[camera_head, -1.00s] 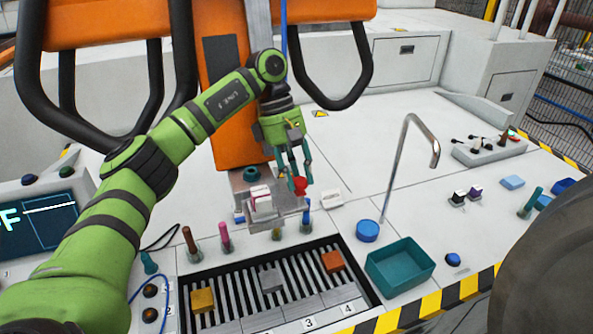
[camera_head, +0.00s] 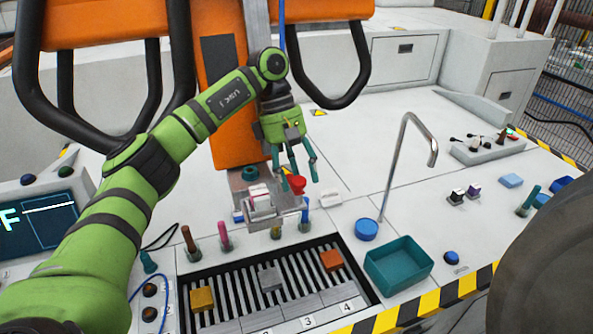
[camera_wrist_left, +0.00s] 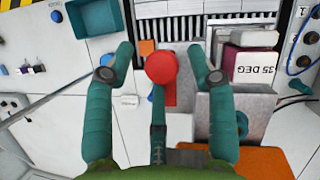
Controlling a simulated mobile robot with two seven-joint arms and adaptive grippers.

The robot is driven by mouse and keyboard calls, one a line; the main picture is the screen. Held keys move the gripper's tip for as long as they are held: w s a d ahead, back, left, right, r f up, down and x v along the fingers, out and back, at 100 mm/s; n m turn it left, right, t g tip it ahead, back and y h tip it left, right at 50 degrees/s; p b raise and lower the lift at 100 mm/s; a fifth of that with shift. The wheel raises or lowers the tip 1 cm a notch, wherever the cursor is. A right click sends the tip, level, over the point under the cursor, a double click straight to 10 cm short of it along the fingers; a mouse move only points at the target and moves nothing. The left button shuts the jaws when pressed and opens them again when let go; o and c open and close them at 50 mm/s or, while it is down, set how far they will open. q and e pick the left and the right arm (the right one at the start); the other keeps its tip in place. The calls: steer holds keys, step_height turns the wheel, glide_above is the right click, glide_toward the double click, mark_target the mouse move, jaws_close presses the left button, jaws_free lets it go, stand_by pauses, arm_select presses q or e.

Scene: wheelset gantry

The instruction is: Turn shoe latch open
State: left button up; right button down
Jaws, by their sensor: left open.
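The shoe latch appears as a red round knob (camera_head: 296,184) on a red arm, at the right side of the grey metal shoe block (camera_head: 262,208). In the left wrist view the knob (camera_wrist_left: 161,67) sits between the spread fingers, with its red arm running down beneath it. My left gripper (camera_head: 296,172) is open above and around the knob; I cannot tell whether any finger touches it. A block marked "35 DEG" (camera_wrist_left: 254,66) sits in the shoe at the right of the wrist view. My right gripper is not in view.
A slotted rack (camera_head: 237,288) with coloured blocks lies in front of the shoe. Several coloured pegs stand behind the rack. A teal bin (camera_head: 398,266) and a curved metal pipe (camera_head: 392,170) are to the right.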

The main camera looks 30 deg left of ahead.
arm_select(q)
steer(key=shift+a+r, duration=0.1)
steer(key=v, duration=1.1)
steer(key=shift+r, duration=0.45)
